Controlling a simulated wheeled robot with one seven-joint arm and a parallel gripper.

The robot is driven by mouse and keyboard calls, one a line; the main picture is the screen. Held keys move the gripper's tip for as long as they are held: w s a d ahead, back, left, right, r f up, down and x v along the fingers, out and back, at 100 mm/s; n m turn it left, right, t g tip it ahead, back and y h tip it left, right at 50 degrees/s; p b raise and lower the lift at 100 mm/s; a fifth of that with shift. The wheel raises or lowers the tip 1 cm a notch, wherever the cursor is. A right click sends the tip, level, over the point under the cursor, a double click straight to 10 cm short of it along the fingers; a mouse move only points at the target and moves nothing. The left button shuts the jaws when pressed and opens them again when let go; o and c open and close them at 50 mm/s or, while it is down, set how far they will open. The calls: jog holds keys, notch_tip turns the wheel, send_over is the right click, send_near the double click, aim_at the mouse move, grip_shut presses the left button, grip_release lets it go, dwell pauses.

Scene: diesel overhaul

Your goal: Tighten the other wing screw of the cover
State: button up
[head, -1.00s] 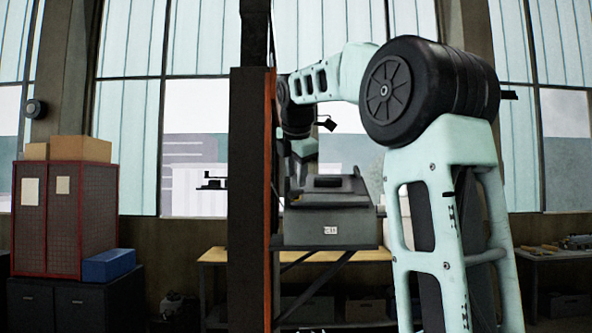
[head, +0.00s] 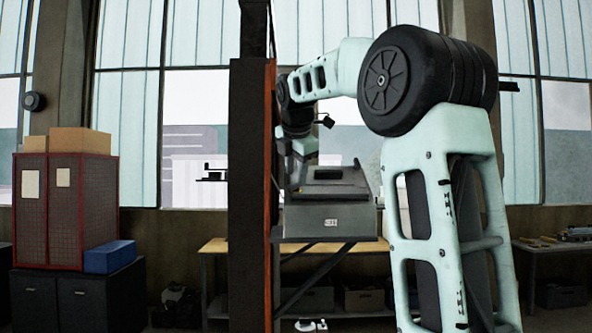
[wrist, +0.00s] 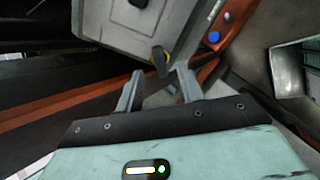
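In the wrist view, my gripper (wrist: 161,74) has its two grey fingers apart with a clear gap between them. A wing screw with a dark and yellow head (wrist: 160,60) shows just beyond the fingertips, in line with the gap. The fingers do not appear closed on it. It stands at the lower edge of the grey cover (wrist: 120,22).
A dark column with an orange side (head: 250,190) stands close beside my arm. A grey box (head: 330,218) sits on a bracket right of it.

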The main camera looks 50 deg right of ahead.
aim_at(296, 183)
jog(key=shift+f, duration=0.1)
jog(key=shift+b+x, duration=0.4)
jog(key=shift+x, duration=1.5)
grip_shut()
jog(key=m, duration=0.3)
jog(key=shift+m, duration=0.8)
jog(key=m, duration=0.3)
jog(key=shift+b, duration=0.3)
jog(key=shift+m, duration=0.7)
